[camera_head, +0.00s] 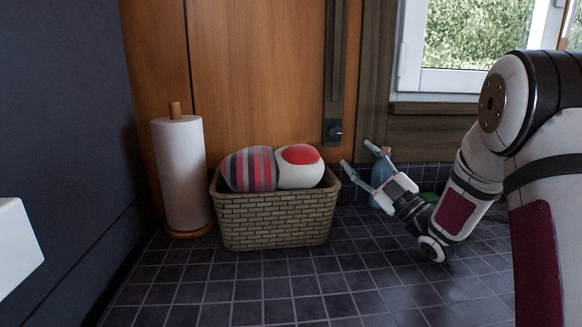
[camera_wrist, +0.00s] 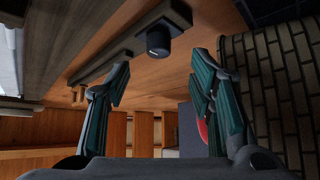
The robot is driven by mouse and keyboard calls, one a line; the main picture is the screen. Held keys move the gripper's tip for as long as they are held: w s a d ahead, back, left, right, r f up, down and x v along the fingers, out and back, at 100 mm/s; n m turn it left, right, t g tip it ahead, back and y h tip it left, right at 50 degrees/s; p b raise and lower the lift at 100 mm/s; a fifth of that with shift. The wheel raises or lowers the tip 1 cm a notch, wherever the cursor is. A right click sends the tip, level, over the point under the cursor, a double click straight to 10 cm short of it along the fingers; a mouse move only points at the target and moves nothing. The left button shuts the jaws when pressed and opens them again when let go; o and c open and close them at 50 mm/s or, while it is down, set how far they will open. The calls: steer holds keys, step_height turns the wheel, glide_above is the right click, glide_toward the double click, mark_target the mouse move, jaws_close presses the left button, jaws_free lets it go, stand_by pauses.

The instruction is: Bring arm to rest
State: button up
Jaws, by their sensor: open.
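My gripper (camera_head: 358,154) is open and empty in the head view, just right of the basket and in front of the door. Its fingers point up and to the left. The wrist view shows both fingers of my gripper (camera_wrist: 161,75) spread wide, with nothing between them. My arm (camera_head: 470,190) reaches in from the right edge, bent down at the elbow, with the wrist low over the tiles. The wicker basket (camera_head: 275,222) stands on the tiled counter; it also fills the right side of the wrist view (camera_wrist: 268,85).
The basket holds a striped item (camera_head: 250,169) and a white item with a red patch (camera_head: 300,168). A paper towel roll (camera_head: 181,172) stands at left. A blue bottle (camera_head: 381,172) is partly hidden behind my gripper. The front tiles (camera_head: 270,290) are clear.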

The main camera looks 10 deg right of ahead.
steer(key=s+f+m+g+h, duration=0.2)
steer(key=s+m+g+h, duration=0.2)
steer(key=s, duration=0.7)
steer(key=s+f+m+g+h, duration=0.3)
steer(key=s+m+g+h, duration=0.2)
steer(key=s, duration=0.6)
steer(key=s+f+m+g+h, duration=0.2)
steer(key=s+m+g+h, duration=0.3)
steer(key=s, duration=0.6)
steer(key=shift+s+a+f+m+g, duration=0.2)
steer(key=shift+m+g, duration=0.1)
steer(key=shift+m, duration=0.35)
steer(key=shift+s+a+f+m+g, duration=0.1)
steer(key=shift+f+m+g, duration=0.15)
steer(key=shift+m, duration=0.4)
steer(key=s+a+f+m+g+y, duration=0.1)
steer(key=s+a+g, duration=0.1)
steer(key=s, duration=0.5)
steer(key=s+a+f+g, duration=0.1)
steer(key=s+a+g, duration=0.1)
steer(key=s, duration=0.5)
step_height(320, 180, up, 19)
steer(key=t+p, duration=0.3)
steer(key=p, duration=1.4)
steer(key=shift+w+d, duration=0.15)
steer(key=shift+w, duration=0.2)
